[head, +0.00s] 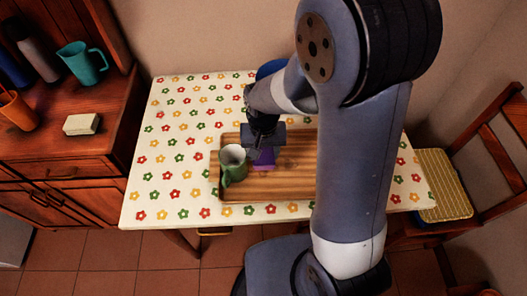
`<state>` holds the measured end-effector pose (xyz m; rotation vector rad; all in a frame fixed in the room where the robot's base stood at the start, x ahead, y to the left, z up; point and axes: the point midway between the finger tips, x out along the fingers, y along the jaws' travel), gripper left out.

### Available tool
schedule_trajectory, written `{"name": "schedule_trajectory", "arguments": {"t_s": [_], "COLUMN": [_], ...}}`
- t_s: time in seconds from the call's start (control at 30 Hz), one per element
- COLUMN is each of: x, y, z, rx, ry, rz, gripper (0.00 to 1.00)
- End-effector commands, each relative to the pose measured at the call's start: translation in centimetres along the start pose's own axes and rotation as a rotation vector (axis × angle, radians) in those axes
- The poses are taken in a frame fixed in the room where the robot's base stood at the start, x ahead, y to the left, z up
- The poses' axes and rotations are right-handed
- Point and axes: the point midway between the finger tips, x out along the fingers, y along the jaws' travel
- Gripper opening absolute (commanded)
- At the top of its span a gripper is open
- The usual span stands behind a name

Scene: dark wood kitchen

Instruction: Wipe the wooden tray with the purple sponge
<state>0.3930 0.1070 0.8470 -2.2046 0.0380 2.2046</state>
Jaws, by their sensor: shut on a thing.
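The wooden tray (300,186) lies on the flowered table, and my arm covers part of its right side. My gripper (264,150) points down over the left half of the tray. It is shut on the purple sponge (265,159), which shows just below the fingers. I cannot tell whether the sponge touches the tray. A green mug (230,174) with a pale inside stands on the tray's left part, close beside the sponge.
The table (165,150) is clear left of the tray. A blue round thing (270,69) is partly hidden behind my arm. A wooden cabinet (60,150) at left holds a teal pitcher (82,64), an orange cup (17,112) and a pale block (81,124). A chair (443,185) stands at right.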

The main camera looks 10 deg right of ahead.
Motion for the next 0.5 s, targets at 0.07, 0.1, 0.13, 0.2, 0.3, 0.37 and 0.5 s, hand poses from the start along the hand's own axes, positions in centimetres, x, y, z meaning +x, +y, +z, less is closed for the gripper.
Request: {"name": "schedule_trajectory", "arguments": {"t_s": [0.07,0.1,0.13,0.2,0.3,0.37,0.5], "x": [-0.1,0.0,0.0,0.0,-0.2,-0.5,-1.8], "y": [0.0,0.0,0.0,0.0,0.0,0.0,0.0], "z": [0.0,0.0,0.0,0.0,0.0,0.0,0.0], "rx": [0.0,0.0,0.0,0.0,0.0,0.0,0.0], "ry": [0.0,0.0,0.0,0.0,0.001,0.001,0.001], "rz": [0.0,0.0,0.0,0.0,-0.001,-0.001,-0.001], "gripper": [0.28,0.28,0.28,0.28,0.28,0.28,0.28]}}
